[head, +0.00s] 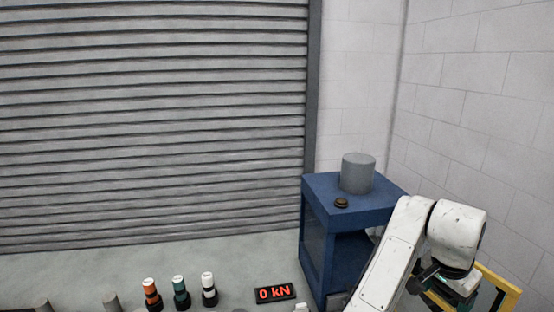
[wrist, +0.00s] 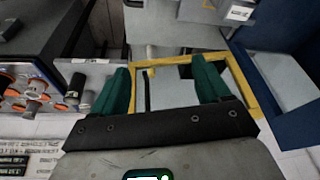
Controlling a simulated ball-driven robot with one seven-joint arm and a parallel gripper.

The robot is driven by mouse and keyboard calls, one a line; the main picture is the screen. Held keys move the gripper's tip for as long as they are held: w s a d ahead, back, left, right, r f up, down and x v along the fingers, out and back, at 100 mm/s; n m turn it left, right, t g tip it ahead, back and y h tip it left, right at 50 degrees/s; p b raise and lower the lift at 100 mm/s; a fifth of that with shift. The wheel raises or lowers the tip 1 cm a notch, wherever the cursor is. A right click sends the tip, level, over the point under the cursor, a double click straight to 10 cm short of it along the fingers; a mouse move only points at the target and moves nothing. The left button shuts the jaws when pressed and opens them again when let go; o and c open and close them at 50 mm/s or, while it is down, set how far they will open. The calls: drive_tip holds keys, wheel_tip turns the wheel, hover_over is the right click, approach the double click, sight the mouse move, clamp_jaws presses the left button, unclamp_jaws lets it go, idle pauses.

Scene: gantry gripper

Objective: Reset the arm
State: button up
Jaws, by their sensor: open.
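My gripper (wrist: 158,76) shows in the wrist view with its two green fingers spread wide apart. Nothing is between the fingers; a yellow frame (wrist: 245,82) around a grey panel shows beyond them. In the head view my white arm reaches up from the bottom edge and bends down at the right. Its end hangs low near the yellow frame (head: 503,283), right of the blue cabinet. The fingers are mostly hidden there.
A blue cabinet (head: 318,235) carries a grey cylinder (head: 357,174) and a small dark disc (head: 341,203). A grey shutter (head: 150,120) closes the back. Open floor lies before it.

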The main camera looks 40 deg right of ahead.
drive_tip(key=w+a+f+n+t+h, duration=0.2)
drive_tip(key=w+a+f+n, duration=0.4)
drive_tip(key=a+f+n, duration=0.45)
drive_tip(key=s+a+f+n+y, duration=0.2)
drive_tip(key=a+f, duration=0.4)
drive_tip(key=a, duration=0.3)
drive_tip(key=s+a+f+n+y+b, duration=0.1)
drive_tip(key=s+a+f+n+y, duration=0.2)
drive_tip(key=a, duration=0.6)
wheel_tip(320, 180, down, 3)
drive_tip(key=s+n, duration=0.2)
drive_tip(key=n, duration=0.2)
drive_tip(key=shift+a, duration=0.2)
